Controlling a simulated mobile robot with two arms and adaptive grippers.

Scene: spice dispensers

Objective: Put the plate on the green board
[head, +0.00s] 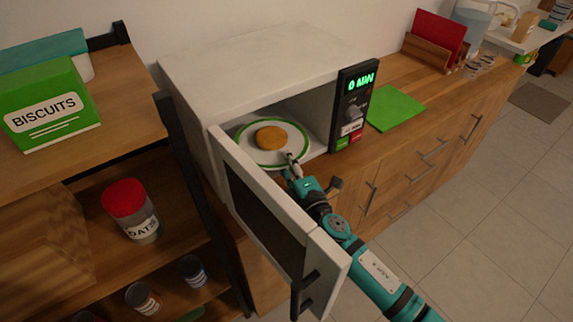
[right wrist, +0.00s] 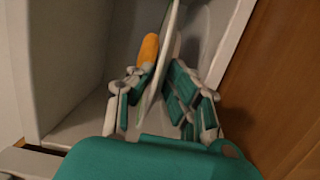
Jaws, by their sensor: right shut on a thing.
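The white plate with a green rim (head: 296,138) is inside the open microwave (head: 262,62). A round orange-brown food item (head: 270,138) lies on it. My right gripper (head: 291,165) reaches in past the open door and is shut on the plate's near rim. In the right wrist view, the plate (right wrist: 154,92) shows edge-on between the fingers (right wrist: 160,82), with the food (right wrist: 147,50) on its left. The green board (head: 395,108) lies flat and bare on the wooden counter, right of the microwave. My left gripper is not in view.
The open microwave door (head: 268,205) stands left of my right arm. The control panel (head: 353,110) is right of the opening. A shelf at left holds a biscuits box (head: 48,104) and an oats jar (head: 131,208). A red board (head: 437,38) in a holder stands behind the green board.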

